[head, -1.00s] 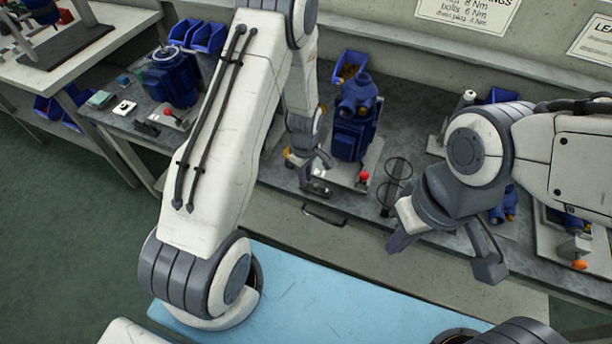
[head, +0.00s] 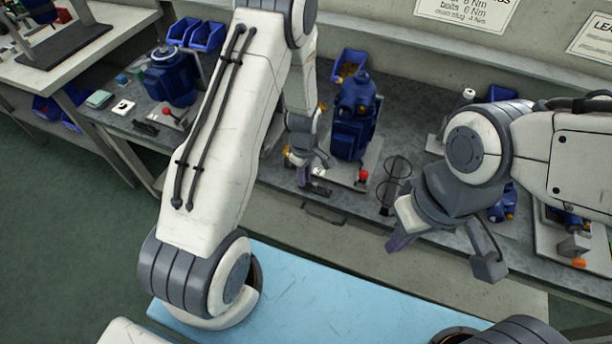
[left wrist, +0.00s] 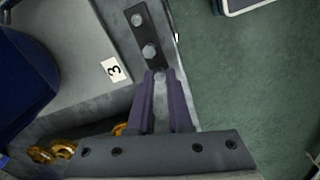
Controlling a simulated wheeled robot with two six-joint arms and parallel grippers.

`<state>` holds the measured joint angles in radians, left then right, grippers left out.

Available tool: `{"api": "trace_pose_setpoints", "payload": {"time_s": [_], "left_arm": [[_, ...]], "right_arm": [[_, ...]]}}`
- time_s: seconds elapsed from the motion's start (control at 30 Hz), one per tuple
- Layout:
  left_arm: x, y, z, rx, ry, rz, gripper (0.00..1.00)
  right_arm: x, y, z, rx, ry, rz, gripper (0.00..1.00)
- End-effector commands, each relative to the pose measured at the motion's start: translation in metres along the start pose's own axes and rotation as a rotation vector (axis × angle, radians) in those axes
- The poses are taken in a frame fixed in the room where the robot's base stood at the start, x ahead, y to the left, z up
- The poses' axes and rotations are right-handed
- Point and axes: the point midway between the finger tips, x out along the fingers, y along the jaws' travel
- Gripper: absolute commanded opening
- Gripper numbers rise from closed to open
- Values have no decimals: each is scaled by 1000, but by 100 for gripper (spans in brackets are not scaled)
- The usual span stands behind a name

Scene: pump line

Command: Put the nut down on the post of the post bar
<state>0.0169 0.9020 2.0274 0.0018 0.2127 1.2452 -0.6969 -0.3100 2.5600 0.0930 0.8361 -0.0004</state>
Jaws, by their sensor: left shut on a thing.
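My left gripper (left wrist: 160,78) is shut on a small grey nut (left wrist: 159,75) at the bar's near end. The fingers partly hide the nut and what is under it, so I cannot tell whether it touches a post. In the head view my left gripper (head: 312,171) is low beside the blue pump. My right gripper (head: 444,252) is open and empty.
The blue pump (head: 352,128) stands on its plate with a red knob (head: 363,175) in front. A blue bin (head: 350,65) is behind it. Black ring stands (head: 394,180) are to its right. Brass-coloured parts (left wrist: 52,151) show in the left wrist view.

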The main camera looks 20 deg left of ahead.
Motion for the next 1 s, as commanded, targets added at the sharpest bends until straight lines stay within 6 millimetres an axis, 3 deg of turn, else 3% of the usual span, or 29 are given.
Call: {"api": "trace_pose_setpoints", "payload": {"time_s": [0.3,0.33,0.4,1.0], "left_arm": [[1,0,0,0,0,0,0],[1,0,0,0,0,0,25],[1,0,0,0,0,0,52],[-2,0,0,0,0,1,53]], "right_arm": [[1,0,0,0,0,0,0],[1,0,0,0,0,0,0],[1,0,0,0,0,0,0],[-2,0,0,0,0,0,0]]}}
